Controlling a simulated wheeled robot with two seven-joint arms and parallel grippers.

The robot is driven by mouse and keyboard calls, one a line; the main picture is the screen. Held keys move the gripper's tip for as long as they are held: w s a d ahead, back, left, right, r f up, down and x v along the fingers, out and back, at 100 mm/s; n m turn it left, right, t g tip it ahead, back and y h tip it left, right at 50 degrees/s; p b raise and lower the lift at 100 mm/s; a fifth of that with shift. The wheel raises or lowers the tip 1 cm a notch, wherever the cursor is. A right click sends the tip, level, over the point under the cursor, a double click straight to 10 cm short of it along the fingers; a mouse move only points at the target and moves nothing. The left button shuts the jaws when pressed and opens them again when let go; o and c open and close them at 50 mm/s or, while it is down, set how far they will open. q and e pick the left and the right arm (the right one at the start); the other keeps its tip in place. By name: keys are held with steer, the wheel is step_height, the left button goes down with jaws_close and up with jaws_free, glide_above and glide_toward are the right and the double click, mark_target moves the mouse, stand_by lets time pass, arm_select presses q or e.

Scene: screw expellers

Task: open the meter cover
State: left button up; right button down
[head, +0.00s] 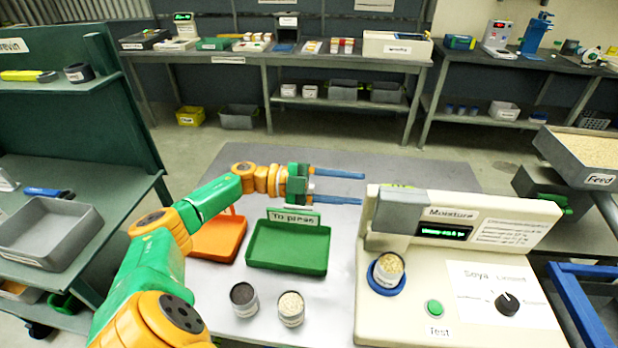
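The cream moisture meter (456,283) stands at the right of the table, with a lit display, a green Test button (434,308) and a black dial (507,304). A grey block (402,212), which looks like its cover, is at the meter's back left corner. In front of it a cup of pale grain (388,268) sits in a blue ring, its top exposed. My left gripper (362,188) is open and empty, with its two blue fingers apart. It points right, just left of the grey block, with no clear contact. My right gripper is out of view.
A green tray (287,262) labelled "To press" and an orange tray (217,240) lie below my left arm. A cup of dark grain (243,298) and a cup of pale grain (290,308) stand in front. A feed bin (583,170) is at the right.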

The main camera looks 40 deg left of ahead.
arm_select(q)
steer(key=b+v, duration=0.3)
steer(key=v, duration=0.5)
steer(key=shift+d, duration=0.1)
stand_by(0.4)
